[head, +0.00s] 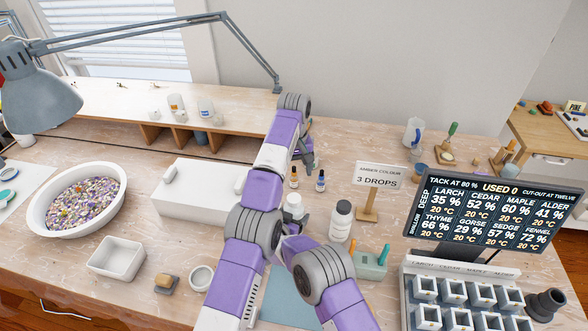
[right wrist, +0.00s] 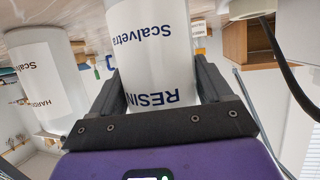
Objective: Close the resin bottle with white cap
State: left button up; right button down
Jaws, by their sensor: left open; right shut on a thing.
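The white resin bottle (head: 293,207) stands on the bench in the middle of the head view; its label shows in the right wrist view (right wrist: 155,55). My right gripper (head: 297,225) is shut on it, with one dark finger on each side of the bottle in the right wrist view (right wrist: 160,82). The bottle's mouth is too small in the head view to tell whether a cap sits on it. I cannot pick out a loose white cap. My left gripper (head: 307,152) is open and empty beyond the bottle, above the amber dropper bottles.
The white hardener bottle (head: 341,221) stands just right of the resin bottle. A white box (head: 200,195) lies left of my arms. A dark display (head: 490,222) is at right.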

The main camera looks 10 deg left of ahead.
grip_release()
jog(key=shift+s, duration=0.1)
jog(key=p+v, duration=0.4)
jog(key=v, duration=0.3)
jog(key=shift+s, duration=0.2)
